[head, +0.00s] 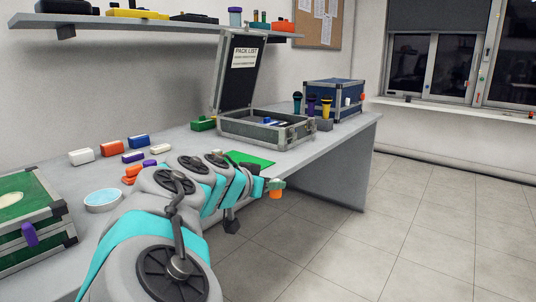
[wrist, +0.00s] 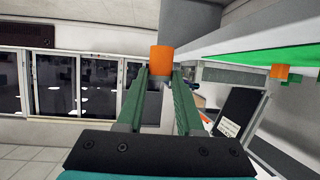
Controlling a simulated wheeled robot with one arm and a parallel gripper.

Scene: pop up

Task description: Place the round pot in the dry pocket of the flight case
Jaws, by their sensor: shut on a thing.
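My gripper (head: 275,183) is out beyond the front edge of the bench, shut on a small orange round pot (head: 275,194). In the wrist view the orange pot (wrist: 162,60) sits between the tips of the green fingers of my gripper (wrist: 160,76). The open flight case (head: 283,137) stands farther back on the bench, with its lid up and a "PACK LIST" label inside. Some blue and white contents (head: 272,122) show in it. Its pockets are too small to tell apart. The pot is apart from the case.
A green mat (head: 249,159) lies on the bench before the case. Dark, purple and yellow-topped microphones (head: 311,105) stand at the case's right, near a blue case (head: 334,94). Coloured blocks (head: 112,149), a teal-topped round dish (head: 103,199) and a green case (head: 22,200) are at left.

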